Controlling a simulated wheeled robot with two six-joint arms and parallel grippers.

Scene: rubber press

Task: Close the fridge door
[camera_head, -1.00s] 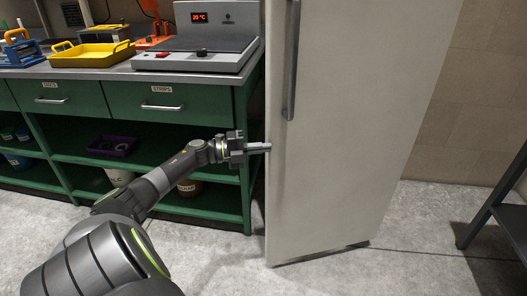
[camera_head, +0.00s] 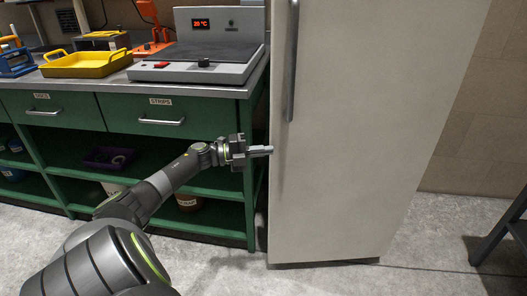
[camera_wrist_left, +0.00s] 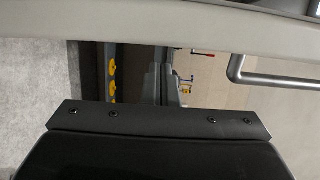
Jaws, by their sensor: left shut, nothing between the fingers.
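The fridge door (camera_head: 360,130) is a tall off-white panel in the middle right of the head view. Its grey vertical handle (camera_head: 292,65) runs along the upper left part of the door. My left gripper (camera_head: 268,150) is shut and empty, with its fingertips at the door's left edge, below the handle. I cannot tell if they touch it. In the left wrist view a pale band, likely the door's edge (camera_wrist_left: 150,33), crosses the top, and a grey bar handle (camera_wrist_left: 270,80) shows at the right. My right gripper is not in view.
A green workbench (camera_head: 80,190) stands left of the door, close behind my left arm. On it are a hot press (camera_head: 195,68) and a yellow tray (camera_head: 88,64). A dark metal stand (camera_head: 503,228) is at the right edge. The floor below the door is clear.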

